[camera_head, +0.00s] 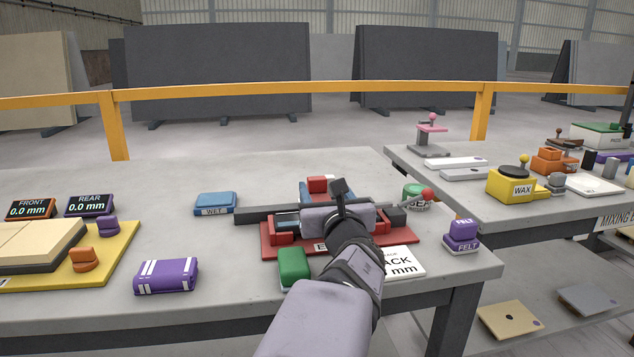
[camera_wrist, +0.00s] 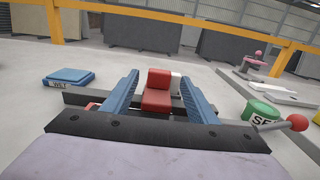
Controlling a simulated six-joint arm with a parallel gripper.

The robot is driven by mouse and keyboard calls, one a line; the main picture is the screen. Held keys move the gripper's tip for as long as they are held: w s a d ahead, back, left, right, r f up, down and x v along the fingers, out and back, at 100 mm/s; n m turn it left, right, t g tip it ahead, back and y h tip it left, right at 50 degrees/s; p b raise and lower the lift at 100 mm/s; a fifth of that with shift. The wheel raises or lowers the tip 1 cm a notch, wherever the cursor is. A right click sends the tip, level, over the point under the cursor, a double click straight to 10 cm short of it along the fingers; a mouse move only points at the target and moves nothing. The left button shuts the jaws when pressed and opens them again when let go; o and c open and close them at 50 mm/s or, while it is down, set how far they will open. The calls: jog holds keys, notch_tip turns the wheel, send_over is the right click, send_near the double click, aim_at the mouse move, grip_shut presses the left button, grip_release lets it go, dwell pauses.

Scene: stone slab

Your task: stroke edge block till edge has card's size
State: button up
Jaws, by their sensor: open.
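A red block (camera_head: 318,184) stands at the back of the red base (camera_head: 404,236), whose lettering is mostly hidden by my arm. The red block also shows in the wrist view (camera_wrist: 157,90). My gripper (camera_wrist: 160,76) is open, with one blue finger on each side of the red block and visible gaps between. I cannot tell whether the fingers reach below its top. A white card (camera_head: 406,262) lies at the base's front right. Its lettering is partly hidden; "ACK" and "mm" show. A dark bar (camera_head: 258,214) runs along the base's back.
A green block (camera_head: 293,268) stands at the base's front left. A green "SET" piece with a red knob (camera_head: 428,194) is close on the right. A blue "WET" block (camera_head: 215,204), purple "FELT" blocks (camera_head: 461,236) and a striped purple block (camera_head: 166,277) stand around. The front and rear displays read 0.0 mm.

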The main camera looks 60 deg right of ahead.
aim_at(314, 182)
jog(key=shift+x, duration=3.4)
grip_shut()
jog(key=shift+w+a+f+b, duration=0.2)
jog(key=shift+w+a+b, duration=0.15)
jog(key=shift+b, duration=0.25)
jog(key=w+a+b, duration=0.8)
jog(key=b, duration=0.3)
jog(key=shift+w+a+b, duration=0.35)
jog(key=shift+w+a, duration=0.05)
jog(key=shift+w+a+r+b, duration=0.15)
jog(key=shift+w+a+b, duration=0.3)
jog(key=shift+w+a, duration=0.15)
grip_release()
jog(key=shift+w+a, duration=0.1)
